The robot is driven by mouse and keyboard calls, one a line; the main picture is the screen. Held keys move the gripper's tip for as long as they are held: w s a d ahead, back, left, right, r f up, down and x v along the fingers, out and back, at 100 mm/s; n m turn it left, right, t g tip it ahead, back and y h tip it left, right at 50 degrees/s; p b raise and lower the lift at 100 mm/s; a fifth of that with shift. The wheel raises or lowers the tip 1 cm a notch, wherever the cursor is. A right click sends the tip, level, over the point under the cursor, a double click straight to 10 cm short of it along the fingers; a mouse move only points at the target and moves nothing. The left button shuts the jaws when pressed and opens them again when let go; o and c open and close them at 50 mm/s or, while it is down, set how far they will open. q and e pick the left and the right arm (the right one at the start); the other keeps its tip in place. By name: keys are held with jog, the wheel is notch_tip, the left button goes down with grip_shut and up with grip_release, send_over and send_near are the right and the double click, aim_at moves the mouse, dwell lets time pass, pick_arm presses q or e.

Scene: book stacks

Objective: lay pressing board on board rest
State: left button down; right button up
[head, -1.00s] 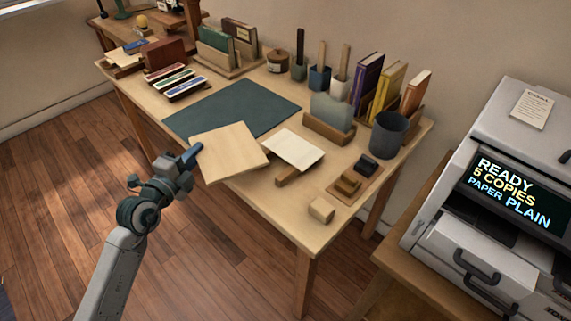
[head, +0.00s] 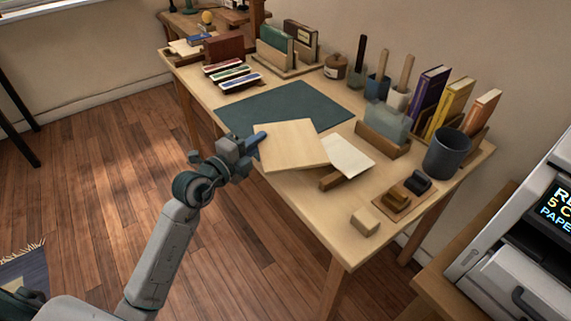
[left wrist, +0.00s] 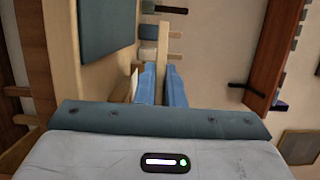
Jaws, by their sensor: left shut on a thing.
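The pressing board (head: 290,146), a flat square of pale wood, shows in the head view over the front edge of the table. My left gripper (head: 256,142) is shut on its left edge. In the left wrist view the board shows edge-on (left wrist: 161,48) between the two blue fingers (left wrist: 160,85). From the head view I cannot tell how far the board is above the table. It hides part of the tabletop. I cannot tell for sure which thing is the board rest. My right gripper is not in view.
A dark green mat (head: 285,105) lies behind the board. A white sheet (head: 348,157) above a wooden bar (head: 330,181) is close on its right. Books (head: 428,92), a grey cup (head: 447,152) and a small wooden block (head: 366,221) stand further right. A printer (head: 520,255) is at the right.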

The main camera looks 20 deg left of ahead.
aim_at(282, 154)
pick_arm(q)
jog(key=d, duration=0.2)
jog(key=s+d, duration=0.1)
jog(key=d, duration=0.4)
jog(key=shift+s+f, duration=0.25)
jog(key=shift+f, duration=0.1)
notch_tip(282, 154, down, 3)
jog(key=shift+r+b, duration=0.1)
jog(key=shift+b, duration=0.8)
jog(key=shift+f, duration=0.4)
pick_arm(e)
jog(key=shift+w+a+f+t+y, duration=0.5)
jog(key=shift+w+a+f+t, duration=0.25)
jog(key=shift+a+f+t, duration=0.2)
pick_arm(q)
jog(key=c, duration=1.5)
grip_release()
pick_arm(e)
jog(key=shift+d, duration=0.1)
pick_arm(q)
jog(key=shift+s, duration=0.1)
